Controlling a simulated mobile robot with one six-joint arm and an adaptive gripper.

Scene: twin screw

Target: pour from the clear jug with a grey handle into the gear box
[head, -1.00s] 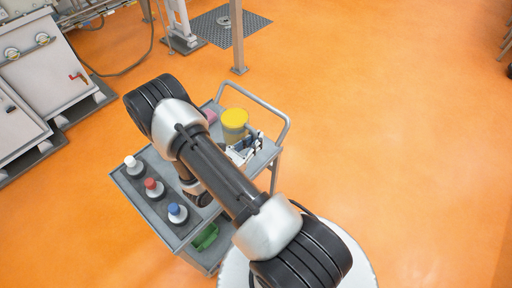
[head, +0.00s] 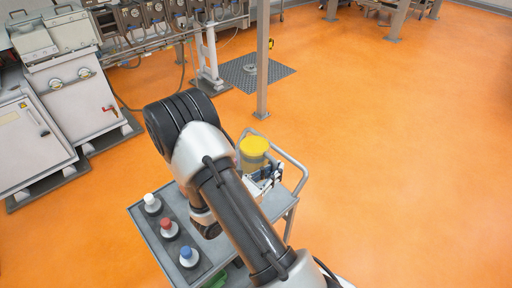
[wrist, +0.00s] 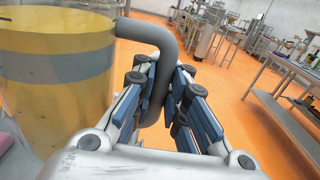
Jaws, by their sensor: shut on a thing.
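The clear jug (wrist: 58,85) fills the left of the wrist view, with yellow contents and a grey band. Its grey handle (wrist: 152,32) runs down between my fingers. My gripper (wrist: 165,82) is shut on this handle. In the head view the jug (head: 253,154) shows a yellow top, at the far end of the grey cart, with my gripper (head: 268,178) at its right side. I cannot tell whether the jug touches the cart. I cannot tell which thing in view is the gear box.
The grey cart (head: 146,236) holds a white-capped bottle (head: 152,204), a red-capped bottle (head: 169,228) and a blue-capped bottle (head: 188,257). A post (head: 263,75) stands beyond it. White machine cabinets (head: 30,135) stand at left. Orange floor (head: 400,150) is clear at right.

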